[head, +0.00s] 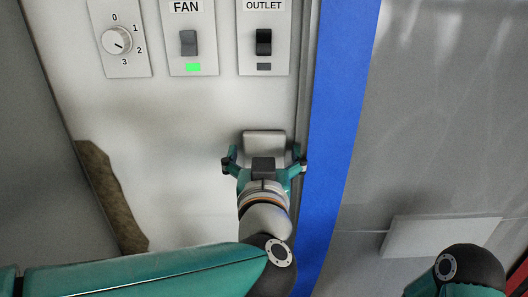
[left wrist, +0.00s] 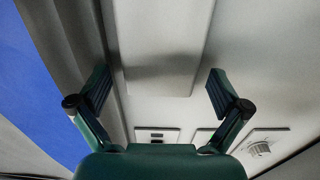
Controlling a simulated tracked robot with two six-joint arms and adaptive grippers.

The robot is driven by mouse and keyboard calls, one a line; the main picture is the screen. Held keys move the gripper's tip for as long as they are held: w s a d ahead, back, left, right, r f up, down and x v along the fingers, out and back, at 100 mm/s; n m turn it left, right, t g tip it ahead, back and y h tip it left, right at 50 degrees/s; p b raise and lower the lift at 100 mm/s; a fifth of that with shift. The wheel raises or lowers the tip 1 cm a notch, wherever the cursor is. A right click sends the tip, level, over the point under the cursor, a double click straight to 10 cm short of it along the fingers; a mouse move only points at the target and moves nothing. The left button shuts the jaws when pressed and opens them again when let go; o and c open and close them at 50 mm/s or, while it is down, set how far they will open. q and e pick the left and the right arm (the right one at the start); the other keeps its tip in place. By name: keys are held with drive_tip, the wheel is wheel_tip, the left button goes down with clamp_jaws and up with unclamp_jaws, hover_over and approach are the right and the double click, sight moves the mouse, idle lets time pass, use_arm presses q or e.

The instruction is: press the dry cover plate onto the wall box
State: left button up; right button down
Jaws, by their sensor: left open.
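A pale rectangular piece (head: 264,140) with rounded corners is on the wall panel below the OUTLET switch. I cannot tell whether it is the cover plate, the wall box or both together. My left gripper (head: 264,156) is open in front of it, with one finger to each side. In the left wrist view, a pale block (left wrist: 165,45) stands out from the wall between and beyond the open fingers, with gaps to both. My right gripper is out of view; only part of my right arm shows at the lower right.
Above are a dial (head: 117,41), a FAN switch (head: 188,45) with a green light, and an OUTLET switch (head: 263,45) with a dark light. A blue strip (head: 335,130) runs beside the panel. A pale slab (head: 440,235) lies at the right. A brown ragged patch (head: 108,190) is at the left.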

use_arm(q)
drive_tip(key=s, duration=1.1)
drive_tip(key=w+f+m+g, duration=0.1)
drive_tip(key=w+f, duration=0.3)
drive_tip(key=f, duration=0.3)
drive_tip(key=w+f+g, duration=0.1)
drive_tip(key=w+f, duration=0.2)
drive_tip(key=f, duration=0.3)
drive_tip(key=s+a+f+g+h+b, duration=0.1)
drive_tip(key=a+f+g, duration=0.3)
drive_tip(key=f, duration=1.1)
drive_tip(key=a+f+g+h, duration=0.1)
drive_tip(key=a+f+g, duration=0.3)
drive_tip(key=f, duration=1.2)
drive_tip(key=s+a+f+n+g+h, duration=0.1)
drive_tip(key=s+a+f+n+g, duration=0.2)
drive_tip(key=s+f+g, duration=0.4)
drive_tip(key=s+a+f, duration=0.1)
drive_tip(key=s+f, duration=0.6)
drive_tip(key=s, duration=0.2)
drive_tip(key=shift+s+a+f+h+b, duration=0.2)
drive_tip(key=shift+s+f+h+b, duration=0.1)
drive_tip(key=shift+s+f+b, duration=0.1)
